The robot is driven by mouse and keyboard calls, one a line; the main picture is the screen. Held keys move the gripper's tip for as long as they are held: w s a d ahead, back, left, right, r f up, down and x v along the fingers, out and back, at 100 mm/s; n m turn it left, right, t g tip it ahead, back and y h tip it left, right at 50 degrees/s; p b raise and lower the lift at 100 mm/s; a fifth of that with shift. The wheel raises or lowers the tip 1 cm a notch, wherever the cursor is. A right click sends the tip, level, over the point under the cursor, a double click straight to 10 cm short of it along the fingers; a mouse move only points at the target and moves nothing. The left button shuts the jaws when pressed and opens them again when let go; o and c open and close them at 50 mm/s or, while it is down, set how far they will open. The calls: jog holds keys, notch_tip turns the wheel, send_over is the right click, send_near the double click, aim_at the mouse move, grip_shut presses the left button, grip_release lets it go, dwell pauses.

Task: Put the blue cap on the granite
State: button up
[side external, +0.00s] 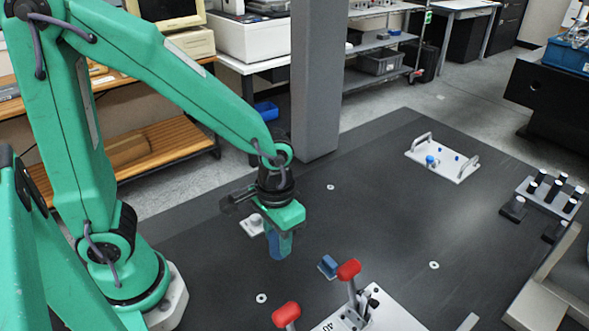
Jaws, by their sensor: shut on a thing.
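My gripper (281,240) points straight down over the dark granite (375,200), left of the picture's middle. It is shut on a blue piece, which I take to be the blue cap (274,244). The cap shows between and below the green jaws, which hide part of it. Its lower end is close to the granite; I cannot tell whether it touches.
A toggle-clamp fixture with red handles (348,270) and a blue block (328,266) stands at the front. A white handled plate with blue pegs (440,160) lies at the back right, beside a rack of black posts (548,195). A grey column (316,80) rises behind. The middle granite is clear.

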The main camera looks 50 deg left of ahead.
jog(key=w+a+f, duration=0.1)
jog(key=a, duration=0.1)
jog(key=w+a+f, duration=0.2)
jog(key=shift+w+f, duration=0.1)
jog(key=shift+w, duration=0.2)
jog(key=shift+f, duration=0.15)
jog(key=shift+f, duration=1.85)
jog(key=shift+f, duration=0.15)
jog(key=o, duration=1)
jog(key=shift+c, duration=0.2)
jog(key=shift+r, duration=0.2)
notch_tip(320, 180, up, 12)
